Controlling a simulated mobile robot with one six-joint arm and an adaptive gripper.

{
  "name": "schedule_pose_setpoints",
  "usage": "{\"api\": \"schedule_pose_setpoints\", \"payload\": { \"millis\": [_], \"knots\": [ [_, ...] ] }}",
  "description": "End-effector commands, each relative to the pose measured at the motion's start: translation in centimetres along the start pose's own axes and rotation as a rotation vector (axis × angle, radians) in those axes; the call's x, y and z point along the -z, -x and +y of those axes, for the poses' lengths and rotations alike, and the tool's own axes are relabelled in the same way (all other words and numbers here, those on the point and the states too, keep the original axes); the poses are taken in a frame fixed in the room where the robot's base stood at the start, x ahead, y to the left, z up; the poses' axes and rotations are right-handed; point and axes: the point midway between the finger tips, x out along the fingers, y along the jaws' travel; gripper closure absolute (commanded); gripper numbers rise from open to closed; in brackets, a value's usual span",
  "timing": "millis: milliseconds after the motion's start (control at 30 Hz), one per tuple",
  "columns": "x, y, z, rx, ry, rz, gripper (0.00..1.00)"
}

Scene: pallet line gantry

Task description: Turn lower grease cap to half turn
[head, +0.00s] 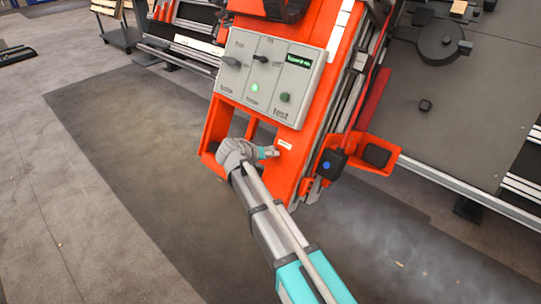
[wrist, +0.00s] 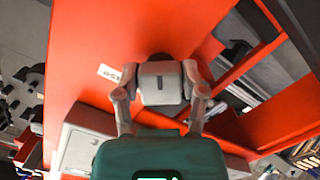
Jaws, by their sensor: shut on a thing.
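The grease cap (wrist: 160,83) is a pale grey, rounded block with a short dark line on its face, in the middle of the wrist view. It sits against the orange frame, with a dark part just behind it. My gripper (wrist: 161,92) has one finger on each side of the cap and is shut on it. The dark line stands roughly upright in the wrist view. In the head view my gripper (head: 268,152) is at the lower orange panel, beside a small white label, and mostly hides the cap.
The white label (wrist: 109,73) is left of the cap in the wrist view. Above my gripper in the head view is a grey control box (head: 270,77) with switches and a green light. A black block with a blue dot (head: 327,164) is to the right. Open floor lies left.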

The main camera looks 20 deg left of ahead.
Motion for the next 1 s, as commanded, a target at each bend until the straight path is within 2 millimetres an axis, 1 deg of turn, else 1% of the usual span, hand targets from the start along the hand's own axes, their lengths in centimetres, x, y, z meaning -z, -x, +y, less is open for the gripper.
{"api": "schedule_pose_setpoints", "payload": {
  "millis": [33, 300, 600, 800, 1000],
  "knots": [
    [-0.37, 0.11, 0.09, 0.004, -0.046, -0.009, 0.93],
    [-0.32, 0.08, -0.14, 0.028, -0.3, -0.009, 0.93],
    [-0.24, 0.06, -0.3, 0.048, -0.532, -0.009, 0.94],
    [-0.18, 0.05, -0.36, 0.056, -0.618, -0.008, 0.94],
    [-0.14, 0.04, -0.37, 0.059, -0.651, -0.008, 0.93]
  ]
}}
